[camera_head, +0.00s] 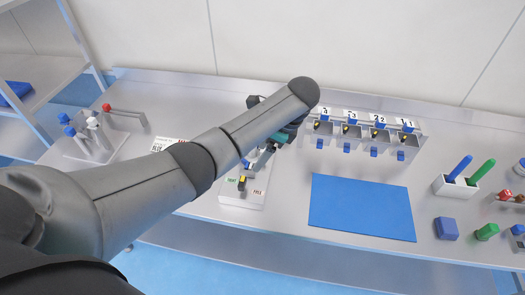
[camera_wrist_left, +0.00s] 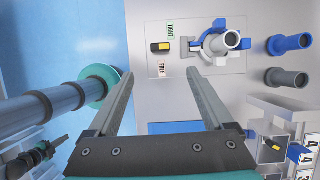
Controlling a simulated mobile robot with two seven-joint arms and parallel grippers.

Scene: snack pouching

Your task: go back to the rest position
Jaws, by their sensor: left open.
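My left arm reaches in from the left across the head view and bends down over the steel worktop. My left gripper (camera_head: 264,158) is mostly hidden behind my own forearm there, above a white plate (camera_head: 256,196). In the left wrist view my left gripper (camera_wrist_left: 160,74) is open, with its two fingers apart and nothing between them. The plate, with labels reading TIGHT and FREE, shows just beyond the fingers. A round grey fitting with blue parts (camera_wrist_left: 222,42) stands beside the right finger.
A blue mat (camera_head: 362,207) lies right of the plate. Behind it stands a row of numbered bays (camera_head: 408,143). A rack with coloured knobs (camera_head: 92,138) is at the left. A white holder (camera_head: 455,187) with blue and green sticks is at the right.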

